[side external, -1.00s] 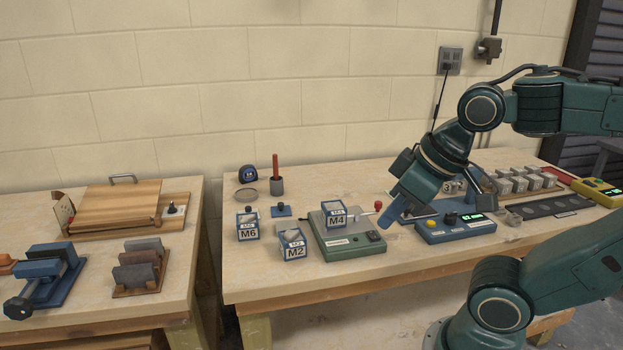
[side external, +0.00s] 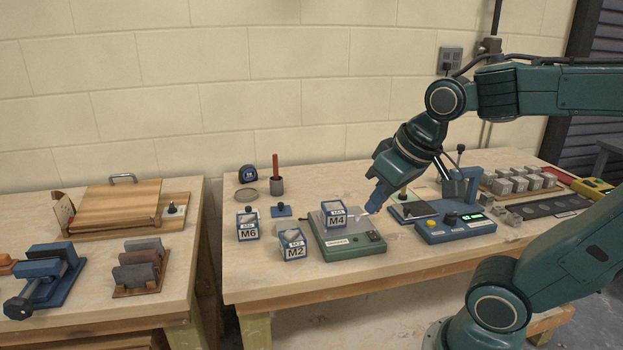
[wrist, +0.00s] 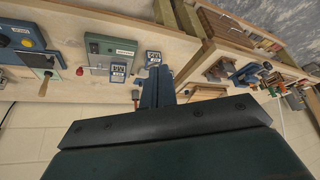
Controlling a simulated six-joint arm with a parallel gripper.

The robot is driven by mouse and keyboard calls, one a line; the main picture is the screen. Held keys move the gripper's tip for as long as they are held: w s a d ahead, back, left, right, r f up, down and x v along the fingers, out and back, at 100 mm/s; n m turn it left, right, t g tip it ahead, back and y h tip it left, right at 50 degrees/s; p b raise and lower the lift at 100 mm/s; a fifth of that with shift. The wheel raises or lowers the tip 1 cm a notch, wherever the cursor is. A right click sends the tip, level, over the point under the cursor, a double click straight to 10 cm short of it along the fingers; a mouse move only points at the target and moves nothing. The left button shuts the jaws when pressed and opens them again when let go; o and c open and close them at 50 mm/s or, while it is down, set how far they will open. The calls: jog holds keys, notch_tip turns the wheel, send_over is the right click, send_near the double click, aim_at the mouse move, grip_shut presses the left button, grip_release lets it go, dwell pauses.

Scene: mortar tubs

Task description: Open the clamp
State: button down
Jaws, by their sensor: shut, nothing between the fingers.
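The green machine (side external: 348,243) stands on the right bench with a grey plate on top. The M4 tub (side external: 335,214) sits on that plate. A lever with a red knob, apparently the clamp's, is at its right edge. In the wrist view the red knob (wrist: 80,71) shows left of the M4 tub (wrist: 118,69); in the side view my gripper hides it. My gripper (side external: 374,205) is shut and empty, pointing down at the lever side of the machine. Its shut fingers also show in the wrist view (wrist: 157,88). I cannot tell whether they touch the lever.
The M2 tub (side external: 292,244) and M6 tub (side external: 248,226) stand left of the machine. The bench front is mostly clear.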

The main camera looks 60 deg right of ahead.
jog(key=w+d+f+m+g+h, duration=0.1)
jog(key=w+d+f+m, duration=0.1)
jog(key=d, duration=0.6)
jog(key=w+d+f+m+g+h, duration=0.1)
jog(key=d+f+m, duration=0.3)
jog(key=d, duration=0.4)
jog(key=w+d+f+m+g+h, duration=0.1)
jog(key=w+d+f+m+g, duration=0.1)
jog(key=d, duration=0.6)
jog(key=w+f+m, duration=0.1)
jog(key=w+m, duration=0.1)
jog(key=m, duration=0.1)
jog(key=shift+d+f+m, duration=0.2)
jog(key=shift+f+m, duration=0.05)
jog(key=shift+m, duration=0.05)
jog(key=shift+w+f, duration=0.1)
jog(key=shift+f, duration=0.05)
jog(key=x, duration=0.9)
jog(key=shift+d+f, duration=0.15)
jog(key=shift+f, duration=0.1)
jog(key=shift+w+d+f, duration=0.1)
jog(key=shift+w+d, duration=0.1)
jog(key=shift+d, duration=0.25)
jog(key=shift+w+d+f, duration=0.1)
jog(key=shift+w+d, duration=0.05)
jog(key=shift+d, duration=0.3)
jog(key=shift+w+d, duration=0.2)
jog(key=shift+d, duration=0.3)
jog(key=shift+w+d, duration=0.2)
jog(key=shift+d, duration=0.35)
